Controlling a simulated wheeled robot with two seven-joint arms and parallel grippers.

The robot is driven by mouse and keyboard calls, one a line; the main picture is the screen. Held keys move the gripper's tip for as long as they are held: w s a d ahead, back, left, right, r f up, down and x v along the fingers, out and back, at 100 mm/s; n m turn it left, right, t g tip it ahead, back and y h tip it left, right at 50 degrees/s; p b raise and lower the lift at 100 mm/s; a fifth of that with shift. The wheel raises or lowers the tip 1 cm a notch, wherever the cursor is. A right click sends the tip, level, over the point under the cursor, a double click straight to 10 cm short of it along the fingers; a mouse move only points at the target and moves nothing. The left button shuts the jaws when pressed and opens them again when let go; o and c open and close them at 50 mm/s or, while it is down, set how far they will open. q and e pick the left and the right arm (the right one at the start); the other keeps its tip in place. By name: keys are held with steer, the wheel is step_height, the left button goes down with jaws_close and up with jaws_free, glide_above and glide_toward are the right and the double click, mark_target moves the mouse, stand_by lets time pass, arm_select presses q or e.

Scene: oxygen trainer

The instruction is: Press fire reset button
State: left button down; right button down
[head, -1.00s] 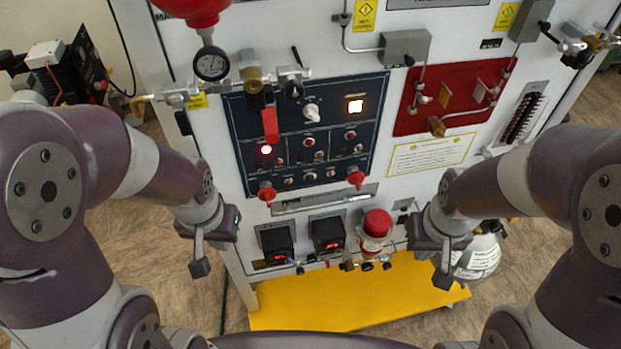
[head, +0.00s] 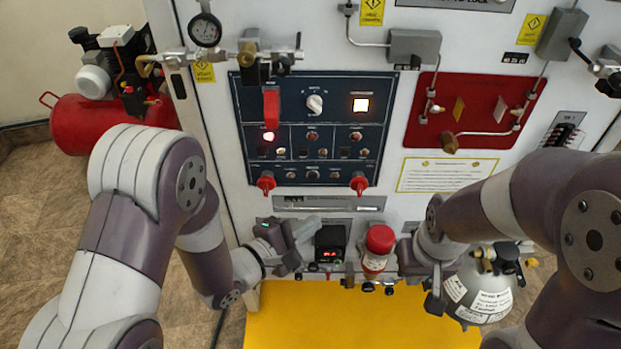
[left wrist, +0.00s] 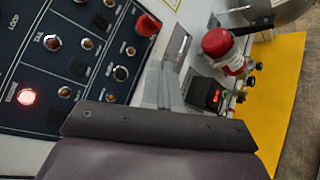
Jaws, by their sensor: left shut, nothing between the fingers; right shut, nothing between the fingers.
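The dark blue control panel (head: 310,165) on the upright trainer carries knobs, switches and buttons. A square button (head: 361,105) glows yellow-white at its upper right. A round lamp or button (head: 268,137) glows red at its left and also shows in the left wrist view (left wrist: 27,97). I cannot read which is the fire reset button. My left gripper (head: 308,227) is shut and empty, below the panel by the lower meters. Its fingers (left wrist: 165,84) show in the left wrist view. My right gripper (head: 436,302) is shut and empty, pointing down near the white cylinder.
A red-capped cylinder (head: 379,243) and a digital meter (head: 331,247) sit right of my left gripper.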

mark_target(313, 176)
stand_by(0.3)
arm_select(q)
steer(key=w, duration=0.8)
steer(key=shift+w, duration=0.4)
steer(key=shift+w, duration=0.1)
stand_by(1.6)
steer(key=shift+w, duration=0.35)
steer(key=shift+w+p, duration=0.35)
stand_by(0.8)
steer(key=shift+s, duration=0.15)
steer(key=shift+s+p, duration=0.3)
steer(key=shift+s, duration=0.35)
